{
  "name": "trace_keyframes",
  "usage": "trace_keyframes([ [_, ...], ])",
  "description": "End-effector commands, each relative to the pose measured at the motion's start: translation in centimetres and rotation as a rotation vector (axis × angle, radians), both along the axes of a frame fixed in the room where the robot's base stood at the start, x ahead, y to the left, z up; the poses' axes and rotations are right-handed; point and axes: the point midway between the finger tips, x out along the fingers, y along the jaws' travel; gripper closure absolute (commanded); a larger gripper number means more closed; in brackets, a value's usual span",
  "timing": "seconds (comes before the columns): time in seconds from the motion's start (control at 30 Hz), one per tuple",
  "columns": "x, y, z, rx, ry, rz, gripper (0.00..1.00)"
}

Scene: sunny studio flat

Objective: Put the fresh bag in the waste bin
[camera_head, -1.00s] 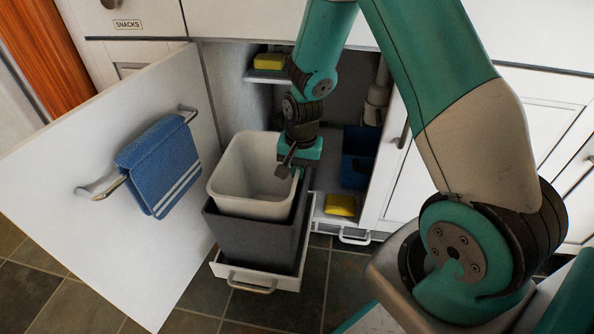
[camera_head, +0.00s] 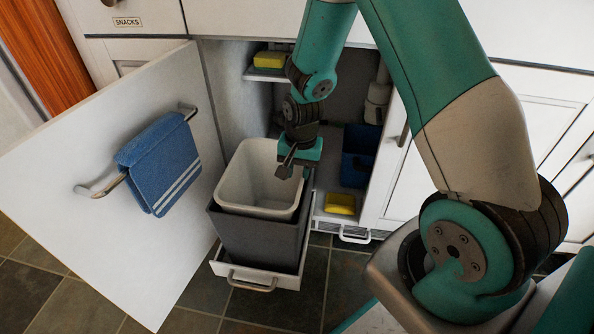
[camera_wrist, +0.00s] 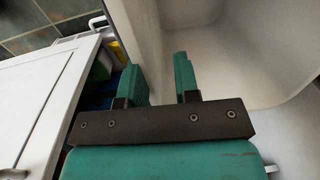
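The waste bin is a dark grey outer bin (camera_head: 258,240) on a pull-out drawer, with a whitish inner bucket (camera_head: 232,190) sitting inside it. The bucket's rim stands above the grey bin. The bucket looks empty in the part I can see. My gripper (camera_head: 287,163) points down at the bucket's back right rim. In the wrist view my gripper (camera_wrist: 162,80) has its fingers apart, with the bucket's pale wall (camera_wrist: 225,60) between and to the right of them. I cannot make out a fresh bag in either view.
An open cabinet door (camera_head: 110,230) with a blue towel (camera_head: 160,165) is at left. The cupboard holds a yellow sponge (camera_head: 269,61) on a shelf, another yellow item (camera_head: 340,204) low down and a blue container (camera_head: 357,158). Tiled floor lies clear in front.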

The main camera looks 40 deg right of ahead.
Motion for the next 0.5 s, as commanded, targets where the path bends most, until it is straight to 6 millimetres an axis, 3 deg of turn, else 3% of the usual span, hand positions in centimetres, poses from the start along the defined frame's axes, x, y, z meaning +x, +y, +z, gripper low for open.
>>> trace_keyframes([
  [0.5, -0.3, -0.4, 10.9, 0.000, -0.003, 0.000, 0.71],
])
